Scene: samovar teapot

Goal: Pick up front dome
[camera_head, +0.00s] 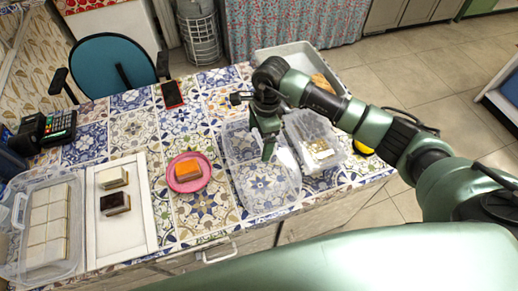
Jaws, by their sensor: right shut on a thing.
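A clear see-through dome (262,185) is at the front middle of the patterned table, with the tile pattern showing through it. My right gripper (268,148) reaches down over its upper part and is shut on it. The exact contact of the fingers is hard to see, and I cannot tell whether the dome's lower edge touches the table. My left gripper is not in view.
Right of the dome is a clear container (315,140) with pale pieces. Left are a pink plate (188,187) with an orange cake (187,170), a white board (122,240) with two cakes, and a clear box (22,262). A white bin (290,52) is behind.

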